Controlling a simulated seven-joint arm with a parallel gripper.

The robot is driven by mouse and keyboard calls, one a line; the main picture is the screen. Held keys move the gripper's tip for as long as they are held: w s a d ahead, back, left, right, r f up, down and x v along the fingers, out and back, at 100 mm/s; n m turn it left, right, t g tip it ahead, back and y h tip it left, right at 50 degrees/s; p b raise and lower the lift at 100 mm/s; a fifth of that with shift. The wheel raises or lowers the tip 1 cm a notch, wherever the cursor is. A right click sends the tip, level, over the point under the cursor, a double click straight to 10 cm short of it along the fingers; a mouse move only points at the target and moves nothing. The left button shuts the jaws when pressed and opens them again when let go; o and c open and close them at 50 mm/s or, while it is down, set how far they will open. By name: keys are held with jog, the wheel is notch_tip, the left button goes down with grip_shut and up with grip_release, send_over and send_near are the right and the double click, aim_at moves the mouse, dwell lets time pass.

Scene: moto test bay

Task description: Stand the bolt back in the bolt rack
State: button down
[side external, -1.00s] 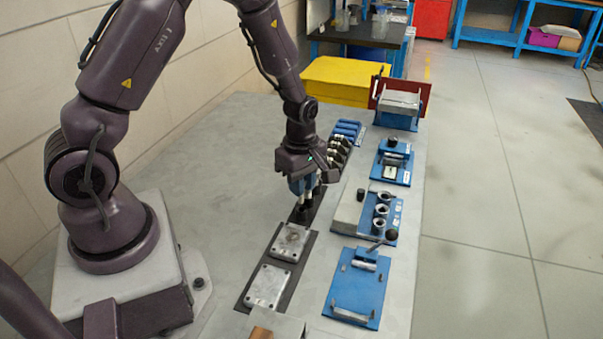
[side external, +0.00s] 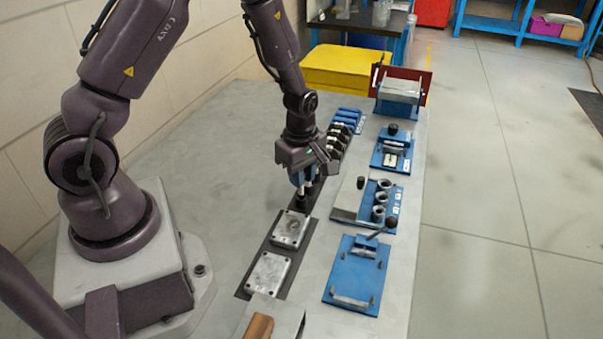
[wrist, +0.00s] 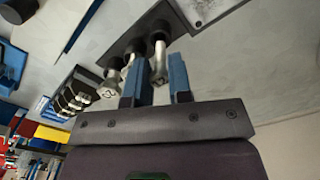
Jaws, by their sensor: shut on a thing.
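My gripper (wrist: 164,82) has two blue fingers, shut on a silver bolt (wrist: 160,62) whose head faces the wrist camera. The bolt's far end meets the dark bolt rack (wrist: 147,28); I cannot tell how deep it sits in it. Two more bolts, a left one (wrist: 111,84) and a middle one (wrist: 132,63), stand in the rack beside it. In the side view my gripper (side external: 303,184) points down just above the black rack (side external: 303,203), and the fingers partly hide the bolts.
Two metal plates, one near the rack (side external: 291,229) and one closer to the camera (side external: 269,276), lie on a dark strip. Blue fixtures (side external: 357,276) stand along the right edge. A blue holder with several dark-and-silver parts (side external: 338,135) is behind my gripper. The table left of the strip is clear.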

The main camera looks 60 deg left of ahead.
jog(key=shift+f, duration=1.15)
dwell(0.6)
dwell(0.5)
jog(key=c, duration=1)
grip_release()
jog(key=shift+o, duration=0.2)
jog(key=shift+r, duration=3.55)
